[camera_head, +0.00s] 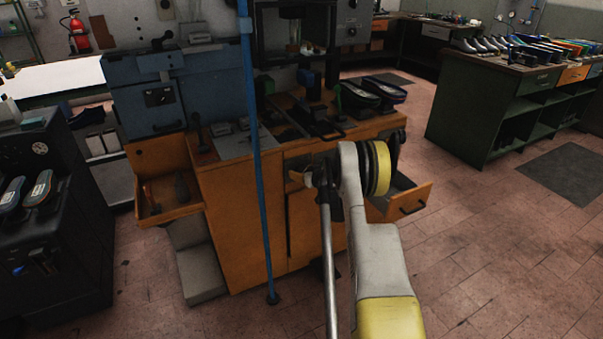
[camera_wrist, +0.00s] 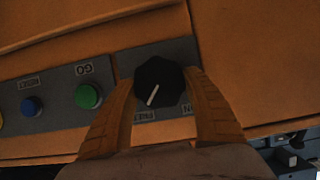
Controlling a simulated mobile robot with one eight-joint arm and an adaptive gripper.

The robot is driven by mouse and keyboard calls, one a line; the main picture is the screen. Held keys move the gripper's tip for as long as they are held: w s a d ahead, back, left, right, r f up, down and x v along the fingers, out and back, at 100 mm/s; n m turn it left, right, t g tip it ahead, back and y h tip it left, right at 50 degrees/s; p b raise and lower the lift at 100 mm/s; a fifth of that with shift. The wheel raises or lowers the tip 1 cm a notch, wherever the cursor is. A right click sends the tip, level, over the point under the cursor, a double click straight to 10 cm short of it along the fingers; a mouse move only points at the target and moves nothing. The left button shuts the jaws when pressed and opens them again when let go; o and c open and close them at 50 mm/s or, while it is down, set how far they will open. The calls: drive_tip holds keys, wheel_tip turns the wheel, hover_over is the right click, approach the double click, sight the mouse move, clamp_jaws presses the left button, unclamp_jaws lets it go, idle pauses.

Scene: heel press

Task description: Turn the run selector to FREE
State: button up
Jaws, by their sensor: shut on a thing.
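The run selector (camera_wrist: 158,77) is a black faceted knob on a grey panel strip in the wrist view. Its white pointer line slants down and slightly left in the picture, toward a small upside-down label (camera_wrist: 145,115) that seems to read FREE. Another label (camera_wrist: 187,108), partly covered by a finger, lies to its right. My gripper (camera_wrist: 160,80) has one orange-brown finger on each side of the knob and is shut on it. In the head view my arm's end is at the orange cabinet (camera_head: 235,205) front, and the selector cannot be made out there.
A green button (camera_wrist: 87,96) and a blue button (camera_wrist: 31,106) sit left of the selector on the strip. In the head view a blue pole (camera_head: 256,150) stands before the cabinet, left of my arm. An open drawer (camera_head: 405,200) juts out to the right. Floor to the right is clear.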

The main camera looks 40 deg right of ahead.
drive_tip(key=m+y, duration=0.2)
drive_tip(key=m, duration=0.1)
drive_tip(key=shift+t, duration=0.4)
drive_tip(key=o, duration=1.2)
drive_tip(key=v, duration=1.2)
